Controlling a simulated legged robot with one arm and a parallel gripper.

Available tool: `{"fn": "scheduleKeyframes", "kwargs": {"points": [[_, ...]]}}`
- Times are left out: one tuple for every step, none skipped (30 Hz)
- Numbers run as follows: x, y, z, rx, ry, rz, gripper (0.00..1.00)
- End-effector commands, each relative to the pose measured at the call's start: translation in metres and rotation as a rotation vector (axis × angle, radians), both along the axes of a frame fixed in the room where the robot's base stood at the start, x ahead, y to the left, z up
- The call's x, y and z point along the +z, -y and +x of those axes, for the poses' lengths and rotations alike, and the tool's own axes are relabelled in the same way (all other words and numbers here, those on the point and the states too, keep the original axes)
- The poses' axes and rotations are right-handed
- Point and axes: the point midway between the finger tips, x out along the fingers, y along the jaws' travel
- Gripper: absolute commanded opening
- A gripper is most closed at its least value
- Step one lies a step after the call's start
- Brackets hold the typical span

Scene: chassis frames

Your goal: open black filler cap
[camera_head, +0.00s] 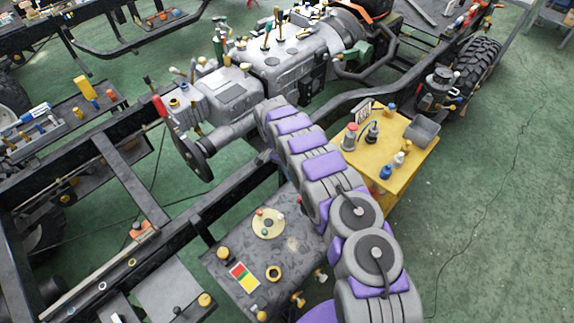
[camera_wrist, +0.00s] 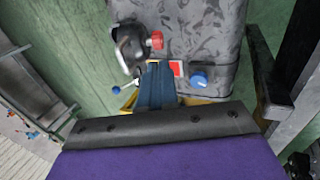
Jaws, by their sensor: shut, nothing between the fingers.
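In the wrist view, my gripper (camera_wrist: 158,65) shows as narrow dark-blue fingers, shut and empty, pointing at the mottled grey tank (camera_wrist: 205,30). A black rounded part with a grey shine, which looks like the black filler cap (camera_wrist: 128,45), sits at the tank's left edge, just up and left of the fingertips. I cannot tell whether the fingers touch it. A red knob (camera_wrist: 156,40) is beside it. In the head view, my grey and purple arm reaches up the middle, and my gripper cannot be made out. I cannot identify the black cap there.
In the wrist view, a blue knob (camera_wrist: 199,79) and a red-and-white label (camera_wrist: 176,68) are right of the fingertips. A dark frame rail (camera_wrist: 268,85) stands right.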

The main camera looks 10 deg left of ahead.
Motion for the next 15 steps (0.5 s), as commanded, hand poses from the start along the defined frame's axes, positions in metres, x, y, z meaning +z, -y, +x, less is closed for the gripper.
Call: {"fn": "scheduleKeyframes", "kwargs": {"points": [[-0.011, 0.004, -0.003, 0.0, -0.001, -0.001, 0.0], [-0.016, 0.006, -0.004, 0.0, -0.001, 0.0, 0.0], [-0.024, 0.009, -0.007, -0.001, -0.004, -0.002, 0.0], [-0.029, 0.011, -0.009, -0.001, -0.005, -0.003, 0.0], [-0.027, 0.013, -0.009, -0.001, -0.002, -0.001, 0.0], [-0.025, 0.016, -0.01, -0.001, 0.001, 0.001, 0.0], [-0.025, 0.018, -0.011, -0.001, 0.002, 0.002, 0.0], [-0.024, 0.02, -0.013, -0.001, 0.002, 0.001, 0.0], [-0.023, 0.023, -0.016, -0.001, 0.0, 0.0, 0.0], [-0.023, 0.025, -0.017, -0.001, 0.0, 0.0, 0.0], [-0.022, 0.027, -0.018, -0.001, 0.001, 0.001, 0.0], [-0.022, 0.029, -0.019, -0.001, 0.003, 0.002, 0.0], [-0.023, 0.03, -0.021, -0.001, 0.003, 0.002, 0.0], [-0.023, 0.032, -0.022, 0.0, 0.003, 0.002, 0.0], [-0.023, 0.034, -0.024, 0.001, 0.0, 0.002, 0.0]]}}
